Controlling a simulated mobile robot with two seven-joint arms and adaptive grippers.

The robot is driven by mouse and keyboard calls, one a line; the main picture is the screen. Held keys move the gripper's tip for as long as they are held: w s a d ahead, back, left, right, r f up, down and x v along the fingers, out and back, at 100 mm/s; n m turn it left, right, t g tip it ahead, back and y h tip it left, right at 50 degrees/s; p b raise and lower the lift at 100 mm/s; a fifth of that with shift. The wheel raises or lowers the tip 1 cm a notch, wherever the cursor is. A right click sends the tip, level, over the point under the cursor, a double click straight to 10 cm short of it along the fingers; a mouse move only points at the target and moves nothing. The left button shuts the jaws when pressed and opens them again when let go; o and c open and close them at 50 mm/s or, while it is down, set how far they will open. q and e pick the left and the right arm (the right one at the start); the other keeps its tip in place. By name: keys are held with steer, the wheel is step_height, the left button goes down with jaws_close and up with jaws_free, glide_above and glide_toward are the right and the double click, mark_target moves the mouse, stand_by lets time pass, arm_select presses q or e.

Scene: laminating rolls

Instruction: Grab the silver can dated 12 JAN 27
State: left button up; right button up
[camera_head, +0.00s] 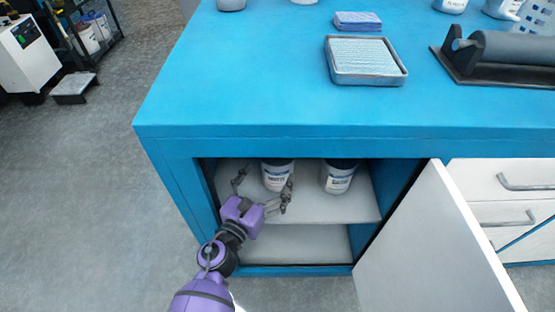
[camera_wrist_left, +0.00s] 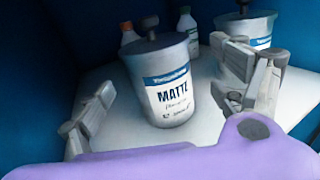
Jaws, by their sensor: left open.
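A silver-grey can (camera_head: 277,178) with a white label and blue band stands upright on the cabinet's upper shelf. In the left wrist view this can (camera_wrist_left: 165,85) has a dark knob on its lid and reads "MATTE"; no date is legible. A second similar can (camera_head: 338,179) stands to its right, also partly in the left wrist view (camera_wrist_left: 247,32). Its date cannot be read either. My left gripper (camera_head: 264,184) is open, inside the cabinet opening, with its fingers on either side in front of the MATTE can. I cannot tell whether they touch it. My right gripper is not in view.
The blue cabinet's white door (camera_head: 425,255) stands open at the right. The blue worktop (camera_head: 240,75) overhangs the shelf (camera_head: 315,208). Two small bottles (camera_wrist_left: 187,25) stand behind the MATTE can. A tray (camera_head: 368,77) and a roller (camera_head: 505,48) sit on top.

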mark_target(277, 160)
arm_select(q)
steer(key=shift+x, duration=0.85)
steer(key=b+x, duration=0.1)
steer(key=x, duration=0.4)
steer(key=shift+w+a+f, duration=0.1)
steer(key=shift+w+a, duration=0.05)
steer(key=shift+w, duration=0.05)
steer(key=c, duration=1.7)
